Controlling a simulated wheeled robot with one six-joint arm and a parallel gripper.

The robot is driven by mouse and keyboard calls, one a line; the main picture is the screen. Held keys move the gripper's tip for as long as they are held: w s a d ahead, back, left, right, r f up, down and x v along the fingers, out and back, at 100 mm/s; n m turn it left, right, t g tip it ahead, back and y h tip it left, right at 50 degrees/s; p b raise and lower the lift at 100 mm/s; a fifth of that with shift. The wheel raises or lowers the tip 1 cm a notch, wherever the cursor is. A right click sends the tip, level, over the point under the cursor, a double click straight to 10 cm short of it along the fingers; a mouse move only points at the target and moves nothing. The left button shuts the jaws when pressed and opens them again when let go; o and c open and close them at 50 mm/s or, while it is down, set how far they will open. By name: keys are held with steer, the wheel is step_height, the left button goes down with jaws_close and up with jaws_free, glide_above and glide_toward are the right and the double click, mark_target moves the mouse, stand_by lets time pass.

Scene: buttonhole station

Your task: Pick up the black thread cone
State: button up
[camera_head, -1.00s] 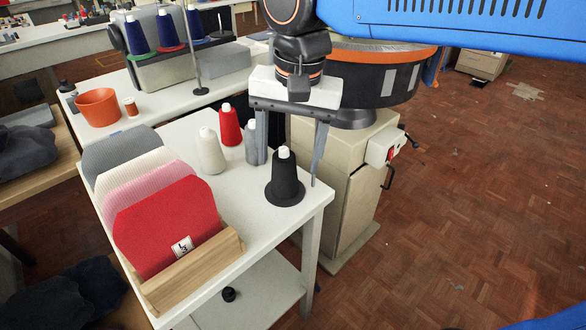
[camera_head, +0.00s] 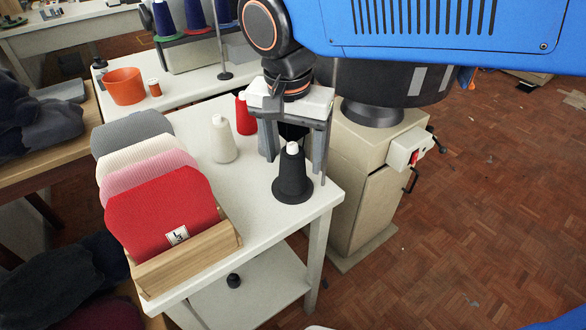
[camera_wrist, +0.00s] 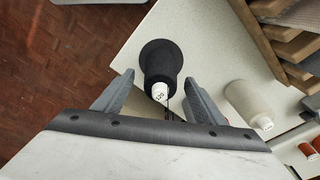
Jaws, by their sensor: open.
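The black thread cone (camera_head: 292,178) stands upright near the right corner of the white table (camera_head: 262,228). It has a wide base and a white tip. My gripper (camera_head: 296,168) is open above and just behind the cone in the head view, with its fingers pointing down. In the wrist view, the cone (camera_wrist: 161,66) lies ahead, between the lines of the two open fingers (camera_wrist: 162,92), with its white tip toward me. The fingers do not appear to touch it. The grey cone is hidden behind my gripper in the head view.
A cream cone (camera_head: 222,140) and a red cone (camera_head: 245,114) stand left of my gripper. A wooden rack (camera_head: 190,262) with knitted panels fills the table's left side. A beige cabinet (camera_head: 362,190) with a black drum stands close behind to the right.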

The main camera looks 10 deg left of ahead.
steer(key=shift+w+f, duration=0.15)
steer(key=shift+f, duration=0.7)
steer(key=c, duration=1.2)
